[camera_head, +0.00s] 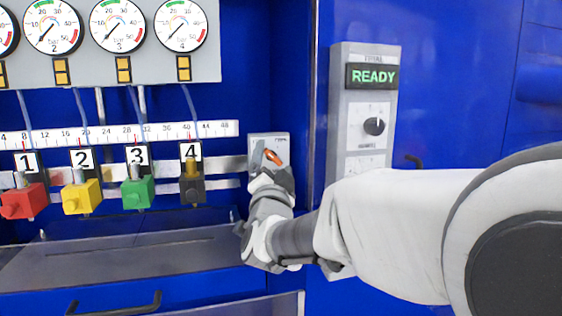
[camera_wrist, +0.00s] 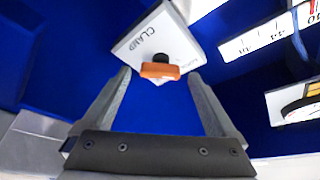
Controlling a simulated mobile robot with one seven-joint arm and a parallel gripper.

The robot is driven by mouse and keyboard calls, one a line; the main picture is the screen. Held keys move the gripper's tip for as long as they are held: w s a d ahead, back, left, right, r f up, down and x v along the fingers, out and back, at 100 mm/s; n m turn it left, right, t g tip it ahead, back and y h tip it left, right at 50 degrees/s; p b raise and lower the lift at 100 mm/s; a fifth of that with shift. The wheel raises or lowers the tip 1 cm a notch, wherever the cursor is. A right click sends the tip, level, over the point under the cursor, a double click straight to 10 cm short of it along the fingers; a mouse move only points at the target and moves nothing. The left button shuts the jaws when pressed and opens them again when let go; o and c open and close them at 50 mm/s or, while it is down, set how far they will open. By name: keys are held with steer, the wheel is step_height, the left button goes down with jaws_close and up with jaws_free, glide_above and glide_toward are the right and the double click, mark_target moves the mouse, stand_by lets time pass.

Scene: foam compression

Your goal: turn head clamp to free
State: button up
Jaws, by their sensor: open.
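The head clamp is an orange lever (camera_head: 272,157) on a light grey plate (camera_head: 256,146) to the right of station 4. In the wrist view the orange handle (camera_wrist: 160,70) sits on a dark hub, on a white plate (camera_wrist: 177,38) marked "CLAMP". My gripper (camera_wrist: 160,84) is open, with one finger on either side of the handle's line. The handle lies near the fingertips, between them, with visible gaps on both sides. I cannot tell how deep it sits. In the head view my gripper (camera_head: 268,178) is just below the lever and hides the plate's lower part. The plate's state labels are unreadable.
Red (camera_head: 24,201), yellow (camera_head: 82,197), green (camera_head: 138,193) and dark (camera_head: 192,190) blocks stand along a rail at left, under a ruler (camera_head: 120,134) and gauges. A control panel (camera_head: 366,110) reading "READY" is at right. A grey shelf (camera_head: 130,250) lies below.

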steer(key=shift+w+r, duration=0.15)
steer(key=shift+w, duration=0.4)
steer(key=c, duration=1.4)
steer(key=shift+o, duration=0.2)
